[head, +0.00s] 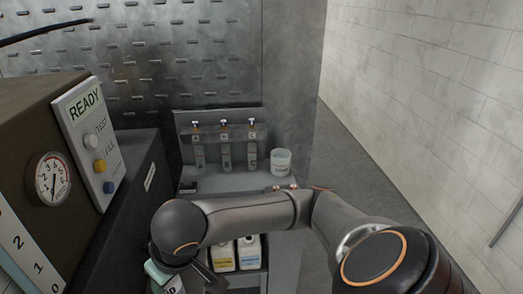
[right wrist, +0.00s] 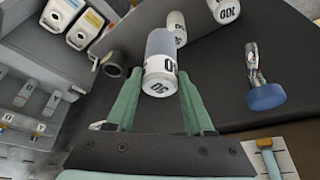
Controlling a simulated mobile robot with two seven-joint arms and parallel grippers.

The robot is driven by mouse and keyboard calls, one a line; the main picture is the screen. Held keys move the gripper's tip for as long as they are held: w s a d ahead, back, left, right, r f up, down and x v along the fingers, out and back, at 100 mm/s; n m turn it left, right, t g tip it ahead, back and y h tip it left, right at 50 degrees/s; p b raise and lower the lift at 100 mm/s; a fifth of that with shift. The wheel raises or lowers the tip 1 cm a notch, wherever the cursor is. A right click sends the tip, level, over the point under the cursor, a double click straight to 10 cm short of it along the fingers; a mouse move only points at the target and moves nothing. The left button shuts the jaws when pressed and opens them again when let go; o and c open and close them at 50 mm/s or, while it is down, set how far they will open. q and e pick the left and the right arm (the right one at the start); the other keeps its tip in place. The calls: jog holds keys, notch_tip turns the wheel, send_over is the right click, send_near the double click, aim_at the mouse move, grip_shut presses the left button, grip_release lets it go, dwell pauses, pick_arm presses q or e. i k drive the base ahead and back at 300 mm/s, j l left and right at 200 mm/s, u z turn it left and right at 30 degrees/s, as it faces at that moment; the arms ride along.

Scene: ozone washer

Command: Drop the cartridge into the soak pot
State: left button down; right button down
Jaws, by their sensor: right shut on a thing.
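My right gripper (head: 172,276) is at the bottom of the head view, partly cut off by the frame edge. In the right wrist view its green fingers (right wrist: 158,92) are shut on a cartridge (right wrist: 160,62), a grey cylinder with a white end band and dark lettering. A white pot (head: 281,161), which looks like the soak pot, stands on the grey shelf to the right of the rack. The held cartridge is well apart from this pot, to its lower left in the head view. The pot's inside is hard to make out. My left gripper is not in view.
A rack with several tubes (head: 225,156) stands left of the pot. White bottles (head: 249,252) sit below the shelf. The washer (head: 82,140) fills the left side. Similar cylinders (right wrist: 223,10) and a blue-ended metal part (right wrist: 264,92) lie on the dark surface.

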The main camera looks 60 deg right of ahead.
aim_at(279, 169)
jog(key=k+l, duration=0.2)
jog(key=k+l+z, duration=0.15)
jog(key=l, duration=0.2)
jog(key=z, duration=1.5)
jog(key=i+l+u, duration=0.3)
jog(key=i+u, duration=0.15)
jog(key=i+l+u, duration=0.5)
jog(key=i+u, duration=0.1)
jog(key=i, duration=0.35)
